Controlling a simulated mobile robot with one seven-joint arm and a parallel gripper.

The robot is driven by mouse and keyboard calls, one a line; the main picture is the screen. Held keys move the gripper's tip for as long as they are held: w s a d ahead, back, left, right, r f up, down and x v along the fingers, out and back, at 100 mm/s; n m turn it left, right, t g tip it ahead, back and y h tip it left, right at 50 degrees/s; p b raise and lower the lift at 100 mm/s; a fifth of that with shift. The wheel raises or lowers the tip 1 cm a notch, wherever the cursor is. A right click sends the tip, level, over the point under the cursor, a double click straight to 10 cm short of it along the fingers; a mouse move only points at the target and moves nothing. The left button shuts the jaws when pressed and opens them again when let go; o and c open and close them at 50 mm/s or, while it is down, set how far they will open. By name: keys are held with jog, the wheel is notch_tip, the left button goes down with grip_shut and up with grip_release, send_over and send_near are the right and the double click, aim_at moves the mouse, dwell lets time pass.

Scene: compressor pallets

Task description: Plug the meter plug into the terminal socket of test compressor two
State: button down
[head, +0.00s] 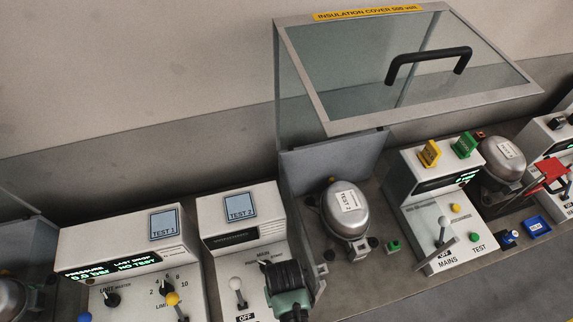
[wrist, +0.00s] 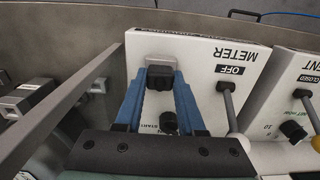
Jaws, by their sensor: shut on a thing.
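Test compressor two (head: 347,208), a rounded silver can labelled TEST 2, stands under the raised insulation cover. I cannot make out its terminal socket for certain. My gripper shows from behind in the head view (head: 290,290), in front of the white TEST 2 meter box (head: 240,215). In the wrist view its blue fingers (wrist: 160,85) are shut on a dark block, seemingly the meter plug (wrist: 160,77), at the face of the box marked METER. I cannot tell whether the plug still sits in the box. The fingers hide its sides.
The glass insulation cover (head: 430,65) is tilted open above the compressor, with a black handle (head: 428,66). A lever (wrist: 226,95) stands beside the plug.

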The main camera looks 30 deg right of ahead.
jog(key=shift+r, duration=0.15)
dwell(0.3)
jog(key=shift+r+p, duration=2.9)
jog(key=shift+p, duration=0.35)
jog(key=shift+s+f, duration=0.1)
